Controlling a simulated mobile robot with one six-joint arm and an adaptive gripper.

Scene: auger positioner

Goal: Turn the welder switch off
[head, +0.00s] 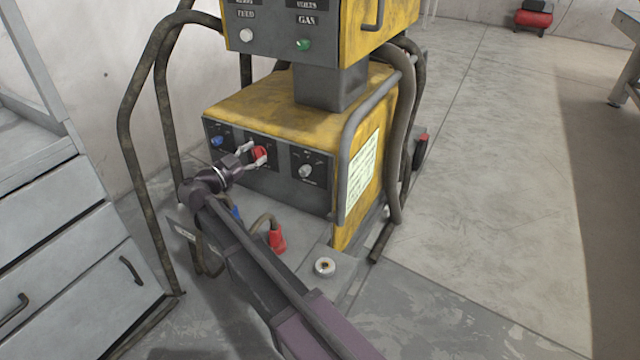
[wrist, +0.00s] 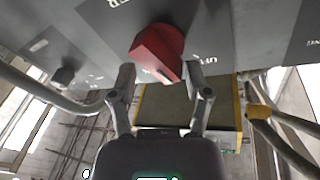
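The welder (head: 290,95) is a yellow box with a dark front panel. Its red switch knob (head: 260,151) sits near the middle of the lower panel. In the wrist view the red knob (wrist: 157,52) is a wedge-shaped handle, lying tilted. My gripper (head: 254,154) is at the panel with its fingers spread. In the wrist view my gripper (wrist: 160,74) has one finger on each side of the knob's near end. A gap shows by the left finger; the right finger is very close, and I cannot tell if it touches.
A blue knob (head: 217,141) is left of the red one, and a grey knob (head: 306,171) is right. A red cable plug (head: 277,240) is below. A grey drawer cabinet (head: 70,250) stands at left. Hoses flank the welder.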

